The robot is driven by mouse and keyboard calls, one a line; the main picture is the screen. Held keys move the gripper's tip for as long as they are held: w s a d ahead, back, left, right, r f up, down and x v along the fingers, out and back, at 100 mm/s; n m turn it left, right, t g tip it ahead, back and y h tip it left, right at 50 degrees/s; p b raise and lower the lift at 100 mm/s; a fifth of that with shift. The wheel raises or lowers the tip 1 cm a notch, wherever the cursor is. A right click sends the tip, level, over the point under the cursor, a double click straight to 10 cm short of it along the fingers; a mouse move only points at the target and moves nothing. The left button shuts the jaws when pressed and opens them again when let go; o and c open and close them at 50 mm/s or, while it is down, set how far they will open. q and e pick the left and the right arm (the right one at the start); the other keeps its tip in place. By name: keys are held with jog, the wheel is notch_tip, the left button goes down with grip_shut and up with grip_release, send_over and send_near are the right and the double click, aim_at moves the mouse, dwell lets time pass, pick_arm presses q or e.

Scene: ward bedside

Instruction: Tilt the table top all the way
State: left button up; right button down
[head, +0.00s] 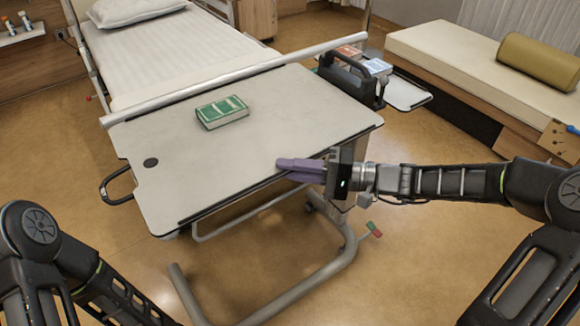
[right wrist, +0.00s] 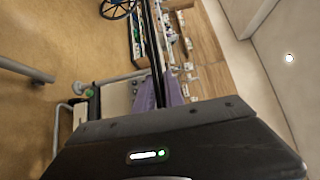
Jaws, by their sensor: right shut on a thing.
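The grey table top (head: 250,130) of the overbed table fills the middle of the head view. It looks flat or nearly so; I cannot tell its exact angle. A green book (head: 222,112) lies on it. My right gripper (head: 290,166) reaches in from the right, its purple fingers shut on the near edge of the top, right of centre. In the right wrist view the fingers (right wrist: 162,92) are at the dark edge of the top, which is seen edge-on. My left arm shows at the lower left, but its gripper is out of view.
A black carrier (head: 350,78) stands at the table's right end, beside a small side tray (head: 408,94). The bed (head: 180,55) lies behind. A couch (head: 470,65) with an olive bolster stands at the right. The table's curved base (head: 270,306) is on the floor.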

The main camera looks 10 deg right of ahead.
jog(key=shift+f+n+b, duration=0.2)
jog(key=shift+n+b, duration=0.1)
jog(key=shift+b, duration=0.3)
dwell(0.6)
notch_tip(320, 180, down, 9)
jog(key=w+n+y+b, duration=0.2)
jog(key=b, duration=0.5)
jog(key=shift+a+f+t, duration=0.2)
jog(key=shift+a+t, duration=0.1)
jog(key=shift+a, duration=0.1)
dwell(0.5)
jog(key=c, duration=1.6)
grip_release()
jog(key=shift+o, duration=0.2)
jog(key=shift+d, duration=0.1)
